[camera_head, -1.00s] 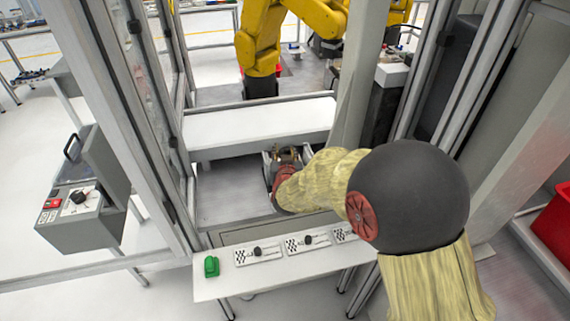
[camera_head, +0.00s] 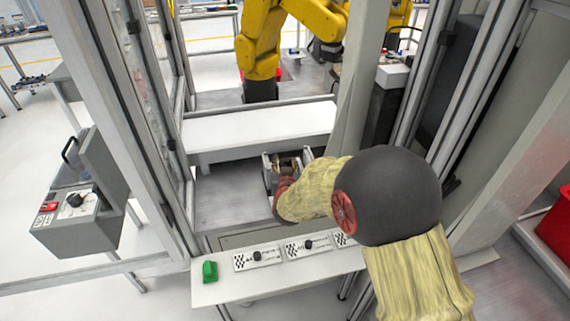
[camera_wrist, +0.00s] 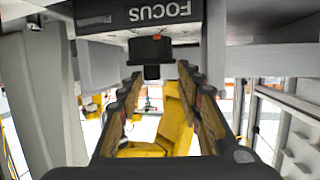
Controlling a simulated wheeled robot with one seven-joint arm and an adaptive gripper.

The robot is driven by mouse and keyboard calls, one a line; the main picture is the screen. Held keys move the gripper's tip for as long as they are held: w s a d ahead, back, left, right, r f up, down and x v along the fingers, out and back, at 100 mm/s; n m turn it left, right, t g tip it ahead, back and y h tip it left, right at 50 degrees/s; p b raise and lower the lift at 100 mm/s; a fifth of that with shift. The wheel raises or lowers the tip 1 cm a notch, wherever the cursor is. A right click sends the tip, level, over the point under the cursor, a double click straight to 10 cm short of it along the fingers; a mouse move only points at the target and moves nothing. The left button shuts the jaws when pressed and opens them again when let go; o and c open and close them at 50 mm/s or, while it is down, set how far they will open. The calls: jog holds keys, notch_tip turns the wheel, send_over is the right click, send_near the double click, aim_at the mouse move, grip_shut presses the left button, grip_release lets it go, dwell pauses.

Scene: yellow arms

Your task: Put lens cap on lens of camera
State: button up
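My gripper (camera_wrist: 158,74) is open in the wrist view, its two fingers apart. A black round part (camera_wrist: 150,50) with a smaller block below it shows just beyond the fingertips. I cannot tell whether it is the lens or the lens cap. It sits under a dark body marked FOCUS (camera_wrist: 165,14), which looks like the camera. In the head view my gripper (camera_head: 287,163) is at a grey metal frame (camera_head: 267,175) below the white shelf. My forearm hides part of it. I cannot clearly pick out a separate lens cap.
A white shelf (camera_head: 258,130) lies just beyond my gripper. A near bench (camera_head: 225,285) carries plates with black knobs (camera_head: 256,255) and a green block (camera_head: 210,271). Metal posts (camera_head: 358,95) stand close to my arm. Yellow robot arms (camera_head: 258,50) are behind.

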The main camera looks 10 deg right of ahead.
jog(key=shift+o, duration=0.2)
jog(key=shift+r, duration=0.1)
jog(key=shift+r, duration=0.2)
jog(key=s+a+r+n+g+y+p, duration=0.1)
jog(key=s+a+r+y+p, duration=0.1)
jog(key=s+r, duration=0.4)
jog(key=s+a+r+g+y+p, duration=0.1)
jog(key=s+a+r, duration=0.25)
jog(key=s, duration=0.45)
jog(key=s+d+r+g, duration=0.2)
jog(key=s, duration=0.7)
jog(key=s+d+r+n+g, duration=0.1)
jog(key=s+d+r+g, duration=0.1)
jog(key=s, duration=0.7)
jog(key=s+d+r+g, duration=0.2)
jog(key=s+r, duration=0.1)
jog(key=s, duration=0.6)
jog(key=shift+d+r+g, duration=0.15)
jog(key=shift+d+g, duration=0.15)
jog(key=shift+s, duration=0.1)
